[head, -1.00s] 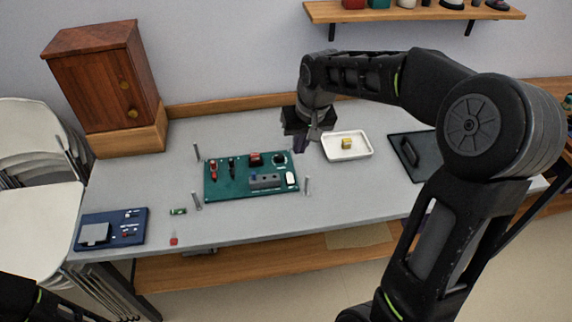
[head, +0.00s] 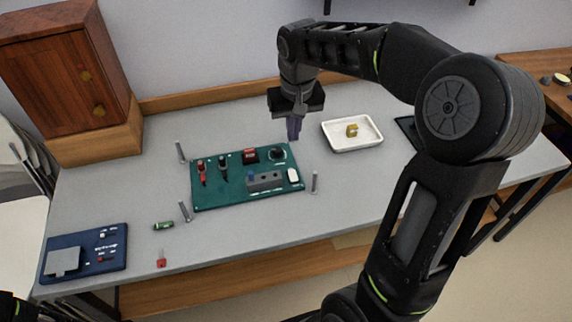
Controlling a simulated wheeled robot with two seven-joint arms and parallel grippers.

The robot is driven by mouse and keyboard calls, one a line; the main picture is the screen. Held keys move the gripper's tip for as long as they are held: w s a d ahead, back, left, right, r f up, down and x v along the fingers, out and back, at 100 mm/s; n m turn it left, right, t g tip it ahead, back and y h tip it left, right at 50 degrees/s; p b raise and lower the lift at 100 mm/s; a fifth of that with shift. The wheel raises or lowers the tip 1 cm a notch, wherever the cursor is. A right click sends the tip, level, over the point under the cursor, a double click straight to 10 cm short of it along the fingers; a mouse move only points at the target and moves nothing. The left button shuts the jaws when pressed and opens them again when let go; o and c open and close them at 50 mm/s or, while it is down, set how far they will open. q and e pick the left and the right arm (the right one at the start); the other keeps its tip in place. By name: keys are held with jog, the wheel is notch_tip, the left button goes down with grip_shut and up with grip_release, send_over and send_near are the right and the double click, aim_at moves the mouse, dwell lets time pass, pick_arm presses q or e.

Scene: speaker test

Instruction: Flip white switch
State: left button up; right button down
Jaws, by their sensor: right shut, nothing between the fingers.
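The green panel (head: 225,195) lies on the grey table and carries red and black plugs, a red part, a round dark knob (head: 277,153) and a grey block. A small white rounded part (head: 293,175) sits at its right edge. The blue board (head: 85,270) at front left has a small lever with a white tip (head: 107,233) and a red one (head: 100,258). Which one is the white switch, I cannot tell. My right gripper (head: 293,138) points down, shut and empty, near the green panel's back right corner. My left gripper is out of view.
Metal posts stand around the green panel, such as one at right (head: 315,183). A white tray (head: 340,147) with a yellow object is to the right. A green cylinder (head: 163,226) and a small red item (head: 161,259) lie at front. A wooden cabinet (head: 75,80) stands back left.

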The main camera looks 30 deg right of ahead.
aim_at(290, 171)
jog(key=shift+s+r, duration=0.1)
jog(key=f, duration=0.4)
jog(key=w+f, duration=0.1)
jog(key=f, duration=0.4)
jog(key=w+f, duration=0.1)
jog(key=f, duration=0.4)
jog(key=shift+d+p, duration=0.3)
jog(key=shift+p, duration=0.05)
jog(key=shift+f+g+p, duration=0.15)
jog(key=shift+g+p, duration=0.25)
jog(key=shift+p, duration=0.05)
jog(key=shift+w+f, duration=0.1)
jog(key=shift+f, duration=0.05)
jog(key=shift+s, duration=0.2)
